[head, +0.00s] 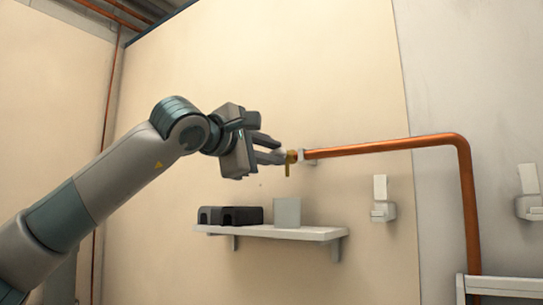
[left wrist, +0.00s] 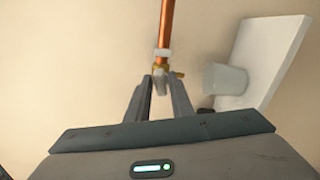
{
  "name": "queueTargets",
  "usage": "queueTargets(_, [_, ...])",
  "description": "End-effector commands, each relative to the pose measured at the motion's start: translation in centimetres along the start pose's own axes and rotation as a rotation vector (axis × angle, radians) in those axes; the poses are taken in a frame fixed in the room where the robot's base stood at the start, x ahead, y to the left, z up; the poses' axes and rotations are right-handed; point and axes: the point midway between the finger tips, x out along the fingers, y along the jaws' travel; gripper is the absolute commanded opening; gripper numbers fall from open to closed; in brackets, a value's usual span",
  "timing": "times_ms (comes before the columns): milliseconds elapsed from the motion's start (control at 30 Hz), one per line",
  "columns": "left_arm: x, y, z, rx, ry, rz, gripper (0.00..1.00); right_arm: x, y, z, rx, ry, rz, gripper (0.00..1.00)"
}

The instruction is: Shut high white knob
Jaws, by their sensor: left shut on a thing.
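The white knob (left wrist: 160,88) sits at the end of a brass valve (head: 291,156) on the copper pipe (head: 390,146). My left gripper (head: 279,150) reaches in from the left and is shut on the knob, which is mostly hidden by the fingers in the head view. In the left wrist view the two fingers (left wrist: 160,80) stand on either side of the knob, just below the brass fitting (left wrist: 162,69). A short brass spout (head: 288,170) points down from the valve. My right gripper is not in view.
A white wall shelf (head: 315,233) below the valve holds a light grey cup (head: 287,212) and black boxes (head: 241,215). White wall brackets (head: 381,200) (head: 528,193) are on the right. The copper pipe bends down at the right. The wall around the gripper is bare.

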Motion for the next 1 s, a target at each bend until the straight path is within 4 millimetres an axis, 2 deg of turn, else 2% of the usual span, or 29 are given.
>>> queueTargets(200, [0.0, -0.1, 0.0, 0.156, 0.000, -0.001, 0.00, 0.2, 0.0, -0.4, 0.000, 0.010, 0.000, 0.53])
queueTargets(400, [0.0, -0.2, -0.1, 0.238, 0.000, -0.001, 0.00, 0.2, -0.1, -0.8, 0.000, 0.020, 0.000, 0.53])
queueTargets(933, [0.0, -0.2, 0.0, 0.271, 0.000, -0.002, 0.00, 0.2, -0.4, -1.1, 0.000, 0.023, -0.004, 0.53])
queueTargets(967, [0.0, -0.2, 0.0, 0.271, 0.000, -0.002, 0.25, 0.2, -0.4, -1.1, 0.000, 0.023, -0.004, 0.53])
queueTargets(1000, [0.0, -0.2, 0.0, 0.271, 0.000, -0.002, 0.32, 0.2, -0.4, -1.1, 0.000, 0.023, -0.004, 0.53])
